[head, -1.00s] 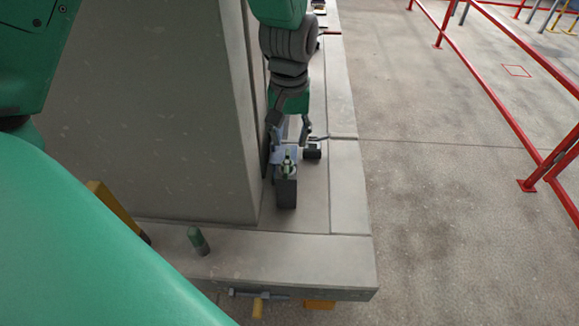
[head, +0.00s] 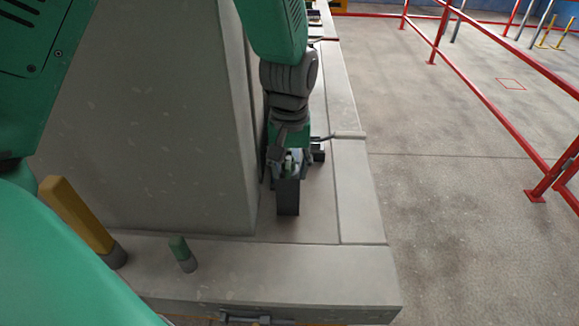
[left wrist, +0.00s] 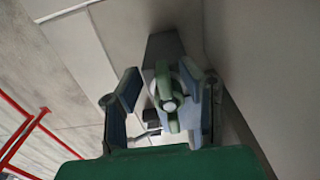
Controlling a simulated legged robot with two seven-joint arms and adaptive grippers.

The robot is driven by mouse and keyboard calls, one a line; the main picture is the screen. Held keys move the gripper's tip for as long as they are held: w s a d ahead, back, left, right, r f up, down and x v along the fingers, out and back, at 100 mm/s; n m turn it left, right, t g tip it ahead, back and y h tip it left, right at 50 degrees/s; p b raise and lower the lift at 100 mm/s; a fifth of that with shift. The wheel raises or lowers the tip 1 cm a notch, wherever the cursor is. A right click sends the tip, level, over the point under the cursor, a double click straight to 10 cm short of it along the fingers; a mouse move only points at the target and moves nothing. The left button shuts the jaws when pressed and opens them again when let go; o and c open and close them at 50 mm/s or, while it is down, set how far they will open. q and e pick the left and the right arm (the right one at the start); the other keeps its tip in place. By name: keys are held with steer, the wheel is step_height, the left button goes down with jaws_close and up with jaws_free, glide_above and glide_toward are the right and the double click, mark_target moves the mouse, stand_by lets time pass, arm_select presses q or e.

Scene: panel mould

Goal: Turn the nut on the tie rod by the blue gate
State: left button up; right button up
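In the head view my left gripper (head: 289,162) points down at the top of a dark grey block (head: 287,196) on the concrete ledge. A green nut on a tie rod (head: 288,164) shows small between its fingers. In the left wrist view the green nut (left wrist: 162,82) and the pale round rod end lie between the two fingers of my left gripper (left wrist: 165,98). A gap shows on the left finger's side; the right finger is close to the nut, and I cannot tell whether it touches. No blue gate is clearly visible. My right gripper is not in view.
A tall concrete panel (head: 150,120) stands close left of the gripper. A green-topped peg (head: 182,253) and a yellow bar (head: 80,220) stand on the near ledge. Red railings (head: 490,85) run along the right, with open floor (head: 440,210) between.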

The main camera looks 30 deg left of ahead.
arm_select(q)
steer(key=shift+a, duration=0.25)
jaws_close()
steer(key=shift+s+r+m+p, duration=0.2)
steer(key=shift+m+p, duration=0.8)
steer(key=shift+m, duration=0.6)
steer(key=shift+d+f, duration=0.1)
steer(key=shift+d, duration=0.1)
